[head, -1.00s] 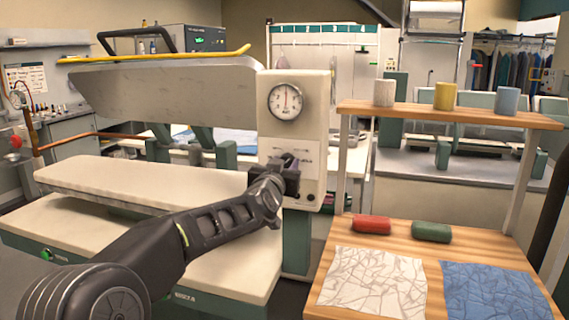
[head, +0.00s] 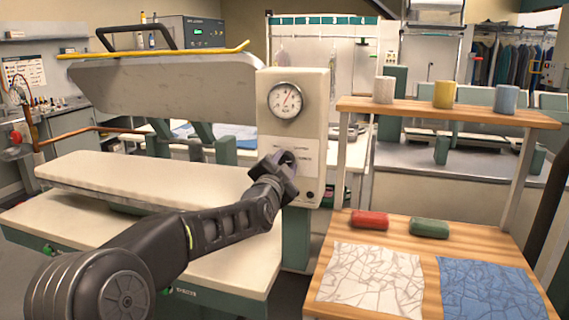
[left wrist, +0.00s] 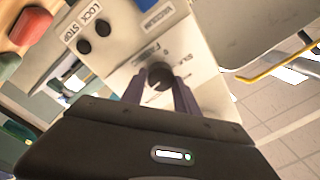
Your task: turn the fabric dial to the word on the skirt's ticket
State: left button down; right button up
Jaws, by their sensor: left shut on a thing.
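The fabric dial is a dark round knob (left wrist: 158,77) on the cream control box (head: 316,120). My left gripper (head: 281,163) is closed around it; in the left wrist view its two fingers (left wrist: 158,90) sit on either side of the knob. The gripper hides most of the dial in the head view. Small words stand around the dial, one looking like SILK, the others too small or covered to read. A crinkled white cloth (head: 372,277) and a blue one (head: 488,291) lie on the wooden table. I make out no skirt's ticket. My right gripper is out of view.
A round gauge (head: 285,100) sits above the dial. The press's upper plate (head: 165,86) and padded board (head: 145,178) are at the left. Red (head: 370,220) and green (head: 429,229) rolls lie on the table. LOCK and STOP buttons (left wrist: 102,28) are near the dial.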

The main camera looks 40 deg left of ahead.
pick_arm(q)
jog(key=shift+m, duration=0.3)
jog(key=c, duration=0.9)
grip_release()
jog(key=shift+s, duration=0.1)
jog(key=b+v, duration=0.1)
jog(key=v, duration=0.6)
jog(key=shift+s+d+f, duration=0.1)
jog(key=shift+s+d, duration=0.05)
jog(key=shift+s, duration=0.15)
